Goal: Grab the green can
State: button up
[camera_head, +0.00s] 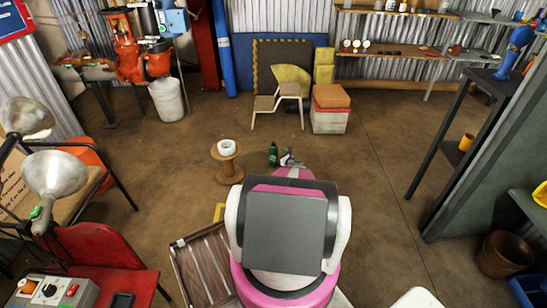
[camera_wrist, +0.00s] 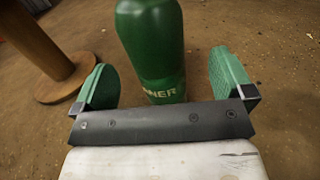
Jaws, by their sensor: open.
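The green can (camera_wrist: 152,45) is a dark green cylinder with pale lettering low on its side. In the wrist view it stands just beyond my gripper (camera_wrist: 165,85), roughly between the two green finger pads and a little left of centre. The pads are wide apart and I see no clear contact with the can. In the head view the can (camera_head: 273,155) is small and upright, beside my gripper (camera_head: 289,161), beyond my pink and white arm, which hides part of that area.
A wooden spool (camera_head: 230,170) with a white roll (camera_head: 226,147) on top stands left of the can; its base (camera_wrist: 70,88) shows close by in the wrist view. A slatted crate (camera_head: 204,268) lies nearer. The brown floor (camera_head: 370,150) to the right is clear.

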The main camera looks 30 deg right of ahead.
aim_at(273, 151)
jog(key=shift+w+a+f, duration=0.1)
jog(key=shift+w+a, duration=0.15)
jog(key=shift+w, duration=0.6)
jog(key=shift+w+a, duration=0.25)
jog(key=shift+w, duration=0.6)
jog(key=shift+w+a+f, duration=0.1)
jog(key=shift+w+a, duration=0.15)
jog(key=shift+w, duration=0.6)
jog(key=shift+r, duration=0.1)
jog(key=c, duration=1.2)
